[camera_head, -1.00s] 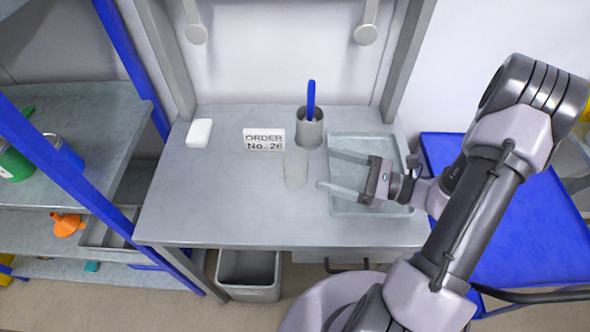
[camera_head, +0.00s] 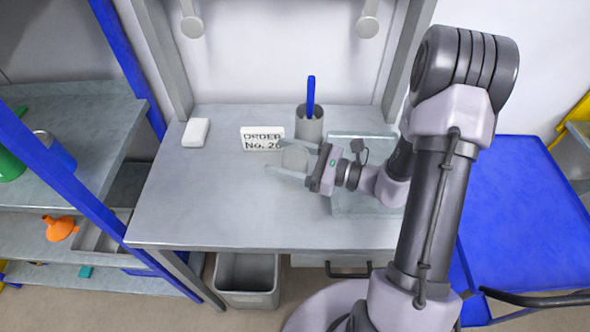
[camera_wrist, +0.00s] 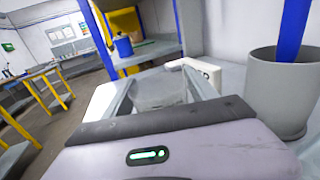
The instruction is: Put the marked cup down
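A pale, see-through cup (camera_head: 295,158) is at the middle of the grey worktop, in front of the order sign. My gripper (camera_head: 274,155) reaches in from the right, with one finger on the far side of the cup and one on the near side. In the wrist view, the cup (camera_wrist: 160,92) shows between the two fingers (camera_wrist: 163,82). I cannot tell whether the fingers press on it or whether its base touches the worktop. No mark on it can be made out.
A white sign reading "ORDER No. 26" (camera_head: 262,138) stands just behind the cup. A grey holder (camera_head: 309,128) with a blue stick is behind right. A shallow translucent tray (camera_head: 345,205) lies under my arm. A white block (camera_head: 196,132) is at left. The worktop's front left is clear.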

